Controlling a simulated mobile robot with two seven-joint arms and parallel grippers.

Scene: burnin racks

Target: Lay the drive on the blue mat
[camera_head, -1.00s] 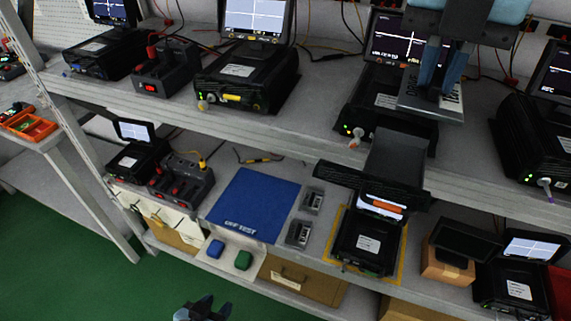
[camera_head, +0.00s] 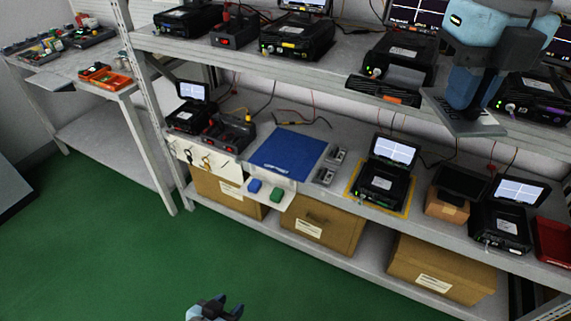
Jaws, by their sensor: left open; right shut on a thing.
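The blue mat (camera_head: 285,153) lies flat on the lower shelf, left of centre, and its surface is bare. My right gripper (camera_head: 456,102) hangs at the upper right, in front of the upper shelf. It is shut on the drive (camera_head: 474,122), a flat grey slab that looks tilted and is partly hidden by the fingers. The drive is well to the right of the mat and higher. My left gripper (camera_head: 226,304) is open and empty at the bottom edge, over the green floor.
The upper shelf edge (camera_head: 230,53) runs above the mat, with a dark tray (camera_head: 382,90) jutting out. Two small grey parts (camera_head: 337,155) lie right of the mat, before a tester (camera_head: 382,187). Blue and green pads (camera_head: 254,186) lie in front. Open floor lies nearer.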

